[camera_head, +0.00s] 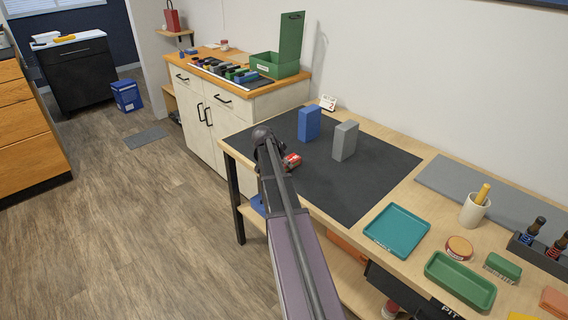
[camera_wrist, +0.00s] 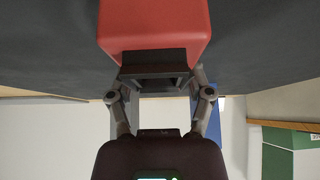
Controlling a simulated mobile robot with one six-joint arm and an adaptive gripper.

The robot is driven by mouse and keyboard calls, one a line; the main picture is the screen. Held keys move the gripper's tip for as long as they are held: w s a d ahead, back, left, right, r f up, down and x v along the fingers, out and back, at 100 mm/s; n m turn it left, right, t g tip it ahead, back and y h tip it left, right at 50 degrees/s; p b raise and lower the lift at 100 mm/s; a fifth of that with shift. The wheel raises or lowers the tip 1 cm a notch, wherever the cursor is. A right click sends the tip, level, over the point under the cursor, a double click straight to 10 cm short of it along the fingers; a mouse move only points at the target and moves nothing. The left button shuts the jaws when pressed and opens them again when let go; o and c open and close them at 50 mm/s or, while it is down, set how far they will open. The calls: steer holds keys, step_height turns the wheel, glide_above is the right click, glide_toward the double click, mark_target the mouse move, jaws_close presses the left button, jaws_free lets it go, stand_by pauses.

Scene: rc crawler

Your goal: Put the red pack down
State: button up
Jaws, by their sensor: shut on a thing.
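The red pack (camera_head: 292,161) shows just beyond the end of my arm in the head view, at the left part of the dark mat (camera_head: 350,196) on the workbench. In the wrist view the red pack (camera_wrist: 153,27) fills the top middle, between the fingertips. My gripper (camera_wrist: 153,68) is shut on the red pack. In the head view my arm hides part of the gripper. I cannot tell whether the pack touches the mat or is held just above it.
A blue block (camera_head: 309,124) and a grey block (camera_head: 345,141) stand upright on the mat close to the pack. A teal tray (camera_head: 397,230) and a green tray (camera_head: 460,281) lie at the right. The front middle of the mat is clear.

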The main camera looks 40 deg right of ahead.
mark_target(289, 159)
steer(key=shift+r+p, duration=1.7)
steer(key=shift+r, duration=0.15)
steer(key=s+a, duration=0.8)
steer(key=s, duration=0.5)
steer(key=shift+s+a+r+p, duration=0.2)
steer(key=shift+a+r+p, duration=0.2)
step_height(289, 159, up, 27)
steer(key=p, duration=2.7)
steer(key=shift+w, duration=0.1)
